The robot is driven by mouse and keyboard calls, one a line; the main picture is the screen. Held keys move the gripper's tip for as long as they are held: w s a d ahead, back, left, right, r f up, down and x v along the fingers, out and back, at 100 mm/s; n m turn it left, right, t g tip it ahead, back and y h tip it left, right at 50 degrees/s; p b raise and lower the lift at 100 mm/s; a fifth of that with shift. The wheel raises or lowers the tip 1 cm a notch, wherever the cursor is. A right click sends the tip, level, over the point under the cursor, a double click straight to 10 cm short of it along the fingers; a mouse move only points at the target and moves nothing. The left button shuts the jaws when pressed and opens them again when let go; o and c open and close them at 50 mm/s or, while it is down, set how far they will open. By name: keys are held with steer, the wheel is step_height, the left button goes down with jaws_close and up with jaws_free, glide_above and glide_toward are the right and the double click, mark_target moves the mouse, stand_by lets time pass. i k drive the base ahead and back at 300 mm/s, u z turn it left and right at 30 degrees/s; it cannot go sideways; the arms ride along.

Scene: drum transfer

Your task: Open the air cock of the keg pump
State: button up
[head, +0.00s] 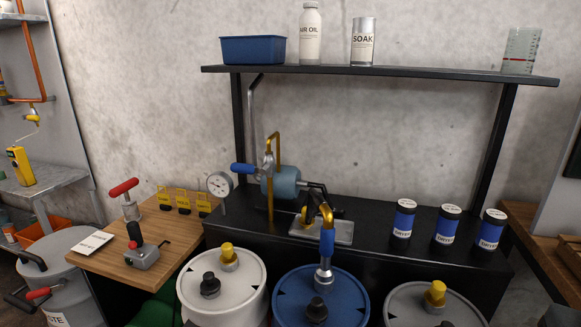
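My gripper is not in view. No part is clearly marked as the keg pump or its air cock. A hand pump with a red T-handle (124,188) and a silver body stands upright at the left end of the wooden side table. On the black bench, a blue-grey motor-like unit (281,184) stands beside a brass pipe, with a horizontal blue-handled lever (243,169) and a round gauge (219,184). I cannot tell any cock's position.
White drum (222,305), blue drum (345,308) and grey drum (410,306) stand in front of the bench. A blue-gripped spout (327,243) rises from the blue drum. A waste drum (60,280) stands left.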

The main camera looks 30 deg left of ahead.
mark_target(240, 168)
steer(key=u, duration=0.6)
steer(key=k, duration=0.8)
steer(key=u, duration=0.95)
steer(key=k, duration=0.45)
steer(key=z, duration=0.1)
steer(key=i, duration=0.8)
steer(key=u, duration=0.1)
